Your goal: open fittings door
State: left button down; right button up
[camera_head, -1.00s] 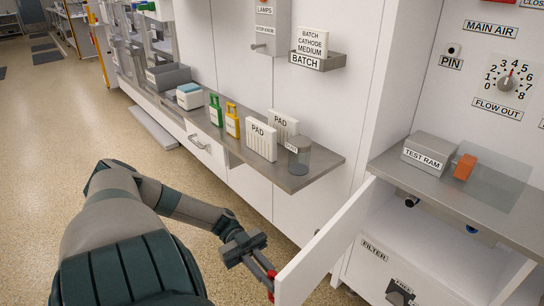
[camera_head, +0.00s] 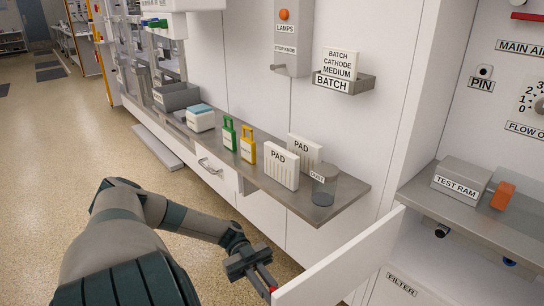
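The white fittings door (camera_head: 345,262) stands swung out from the cabinet at the lower right, its free edge towards the front. My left gripper (camera_head: 270,279) is at that free edge, beside the door's lower left corner. Red parts show at its fingertips. The door hides part of the fingers, so I cannot tell whether they are apart or whether they touch the door. No handle shows on the visible face of the door. The compartment behind the door shows a white inside with a FILTER label (camera_head: 402,284). My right gripper is out of view.
A counter (camera_head: 450,205) with the TEST RAM block (camera_head: 460,180) overhangs the compartment. Open floor (camera_head: 60,180) lies to the left.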

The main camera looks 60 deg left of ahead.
pick_arm(q)
jog(key=c, duration=1.8)
grip_release()
jog(key=shift+a, duration=0.15)
